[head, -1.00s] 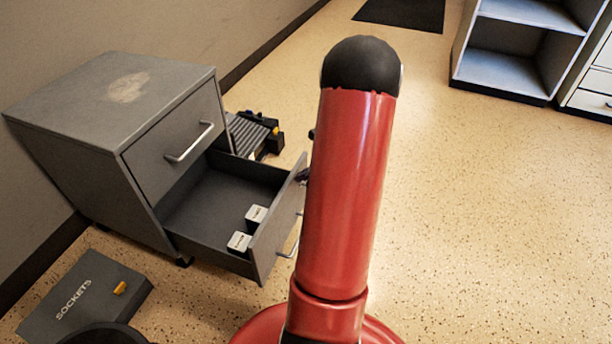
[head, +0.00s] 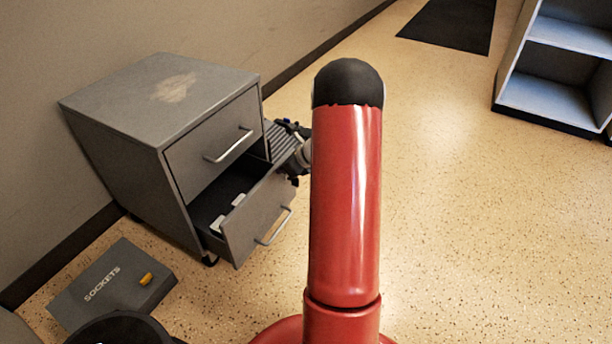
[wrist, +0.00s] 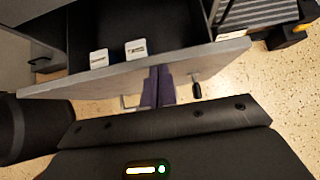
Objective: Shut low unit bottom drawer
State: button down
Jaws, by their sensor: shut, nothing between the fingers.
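The grey low unit (head: 140,165) stands against the wall at the left of the head view, its top drawer (head: 215,145) shut. Its bottom drawer (head: 258,218) is partly out, with small white boxes inside. In the wrist view the bottom drawer's front edge (wrist: 215,54) crosses the picture, with two white boxes (wrist: 136,50) behind it. My gripper (wrist: 158,72) is shut and empty, its fingertips at the outer side of that front, seemingly touching it.
A dark ribbed object (wrist: 250,14) is beside the drawer. An open shelf (head: 555,75) stands at the far right. The speckled floor on the right is clear.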

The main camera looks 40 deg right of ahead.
jog(key=w+a+p, duration=0.1)
jog(key=w+a, duration=0.2)
jog(key=w, duration=0.5)
jog(key=shift+a, duration=0.2)
